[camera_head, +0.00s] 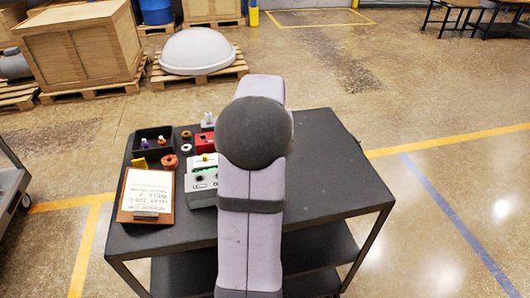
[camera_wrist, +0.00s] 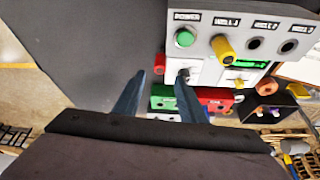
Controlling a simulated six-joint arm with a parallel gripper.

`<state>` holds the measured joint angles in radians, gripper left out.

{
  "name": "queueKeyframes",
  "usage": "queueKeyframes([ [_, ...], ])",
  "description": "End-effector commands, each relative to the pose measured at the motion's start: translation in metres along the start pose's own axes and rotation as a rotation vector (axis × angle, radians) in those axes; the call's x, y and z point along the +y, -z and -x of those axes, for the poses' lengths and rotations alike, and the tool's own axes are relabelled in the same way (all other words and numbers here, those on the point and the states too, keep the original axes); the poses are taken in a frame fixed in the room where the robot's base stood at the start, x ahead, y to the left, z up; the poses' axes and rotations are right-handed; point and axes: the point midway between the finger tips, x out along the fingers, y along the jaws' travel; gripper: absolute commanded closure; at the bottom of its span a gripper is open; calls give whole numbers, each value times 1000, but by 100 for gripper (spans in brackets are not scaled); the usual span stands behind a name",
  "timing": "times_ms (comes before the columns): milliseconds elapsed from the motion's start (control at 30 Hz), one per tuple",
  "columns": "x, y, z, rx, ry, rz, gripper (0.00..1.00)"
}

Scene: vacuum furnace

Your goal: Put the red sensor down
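A small red cylinder, apparently the red sensor (camera_wrist: 159,62), shows in the wrist view between and just beyond my fingertips. A gap shows on both sides of it, and I cannot tell what it rests on. My gripper (camera_wrist: 160,75) is open, its two blue fingers apart and pointing toward the panel side. In the head view my own arm hides the gripper and the red cylinder.
A grey panel (camera_wrist: 252,40) has a green button (camera_wrist: 185,37), a yellow sensor (camera_wrist: 223,48) and dark sockets. A red box (camera_wrist: 215,98) and a black bin (camera_wrist: 280,108) stand nearby. A clipboard (camera_head: 148,193) lies left. The cart top (camera_head: 325,160) is clear on the right.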

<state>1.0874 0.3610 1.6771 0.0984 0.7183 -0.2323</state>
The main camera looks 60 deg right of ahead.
Motion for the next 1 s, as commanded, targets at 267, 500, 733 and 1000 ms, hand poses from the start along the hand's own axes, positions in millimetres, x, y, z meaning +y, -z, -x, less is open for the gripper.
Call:
queueKeyframes([
  [267,0,0,38,2,-1,-1,63],
  [500,0,0,48,0,0,-1,67],
  [733,0,0,48,0,0,-1,76],
  [1000,-3,-1,44,-8,15,-23,76],
])
